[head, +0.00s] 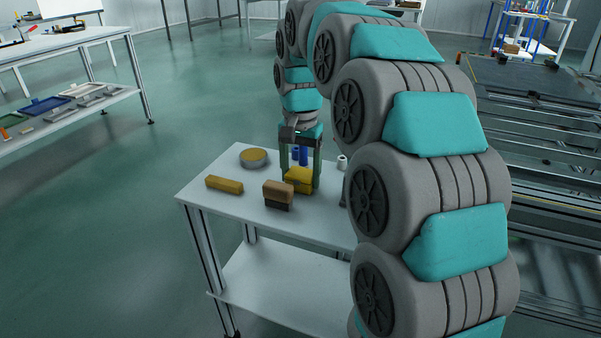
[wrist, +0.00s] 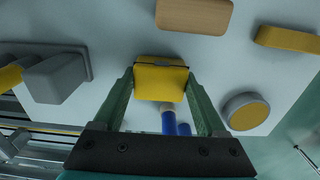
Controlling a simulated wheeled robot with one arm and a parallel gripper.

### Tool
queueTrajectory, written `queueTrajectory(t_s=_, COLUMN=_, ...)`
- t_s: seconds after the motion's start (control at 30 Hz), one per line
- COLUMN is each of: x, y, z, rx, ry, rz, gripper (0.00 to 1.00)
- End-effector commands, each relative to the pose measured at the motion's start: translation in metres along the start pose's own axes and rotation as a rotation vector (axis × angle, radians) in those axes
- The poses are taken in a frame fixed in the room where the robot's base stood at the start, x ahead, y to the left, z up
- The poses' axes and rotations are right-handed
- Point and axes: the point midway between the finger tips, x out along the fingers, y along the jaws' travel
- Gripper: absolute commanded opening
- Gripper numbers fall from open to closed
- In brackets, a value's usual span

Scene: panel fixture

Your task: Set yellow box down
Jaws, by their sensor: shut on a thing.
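The yellow box (head: 299,179) is at the white table's top, between the two green fingers of my gripper (head: 301,180). In the wrist view the yellow box (wrist: 161,80) sits between the fingertips of my gripper (wrist: 161,82), which is shut on it. A dark line runs across the box near its upper edge in that view. The box is low at the table top; I cannot tell whether it touches the surface.
The white table (head: 225,190) also holds a brown block (head: 278,191), a yellow bar (head: 224,184), a round grey tin with a yellow top (head: 254,157) and blue cylinders (head: 303,154) behind the box. A grey block (wrist: 55,78) shows in the wrist view.

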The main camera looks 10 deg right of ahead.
Motion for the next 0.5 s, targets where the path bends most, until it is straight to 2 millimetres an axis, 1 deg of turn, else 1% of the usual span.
queueTrajectory(t_s=0.17, x=0.0035, y=0.0002, z=0.0001, rx=0.0, ry=0.0, rz=0.001, gripper=0.04)
queueTrajectory(t_s=0.2, x=0.0031, y=0.0002, z=0.0002, rx=0.0, ry=-0.001, rz=0.001, gripper=0.77)
queueTrajectory(t_s=0.4, x=0.0028, y=0.0001, z=0.0001, rx=0.0, ry=0.0, rz=0.001, gripper=1.0)
queueTrajectory(t_s=0.5, x=0.0027, y=0.0, z=0.0, rx=0.0, ry=0.0, rz=0.0, gripper=1.0)
